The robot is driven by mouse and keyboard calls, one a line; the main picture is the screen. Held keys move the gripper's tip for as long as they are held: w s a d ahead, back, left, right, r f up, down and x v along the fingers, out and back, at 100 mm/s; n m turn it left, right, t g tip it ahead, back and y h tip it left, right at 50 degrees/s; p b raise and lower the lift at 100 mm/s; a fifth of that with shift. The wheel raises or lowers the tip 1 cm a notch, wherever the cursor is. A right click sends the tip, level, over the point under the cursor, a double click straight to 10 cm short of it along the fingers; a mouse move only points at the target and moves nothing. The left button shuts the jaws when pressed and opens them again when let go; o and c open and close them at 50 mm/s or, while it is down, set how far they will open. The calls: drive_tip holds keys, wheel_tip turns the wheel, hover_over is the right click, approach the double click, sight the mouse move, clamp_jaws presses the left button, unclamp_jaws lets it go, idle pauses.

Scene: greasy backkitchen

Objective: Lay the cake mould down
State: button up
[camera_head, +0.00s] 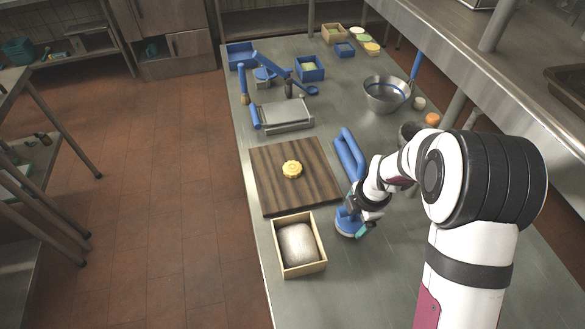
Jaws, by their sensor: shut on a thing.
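The cake mould appears to be the blue round-ended piece (346,224) at my gripper (354,211). My gripper is shut on it, just right of the wooden board's near right corner. The mould is low at the steel table; I cannot tell whether it touches the top. My wrist and fingers hide part of it. A yellow flower-shaped cake (292,169) lies on the wooden board (268,192), apart from my gripper.
A wooden box (281,262) with a pale lump stands close left of the mould. Blue bars (348,154) lie beyond my wrist. A metal bowl (383,98), grey press (284,115) and blue bins (309,69) stand farther back. Bare steel (365,285) shows at the near right.

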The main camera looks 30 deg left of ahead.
drive_tip(key=shift+f, duration=1.2)
drive_tip(key=o, duration=1.1)
drive_tip(key=r, duration=0.5)
drive_tip(key=s+d+r, duration=0.1)
drive_tip(key=r, duration=0.4)
drive_tip(key=s+d+r, duration=0.1)
drive_tip(key=r, duration=0.4)
drive_tip(key=shift+r, duration=0.3)
drive_tip(key=shift+d, duration=0.1)
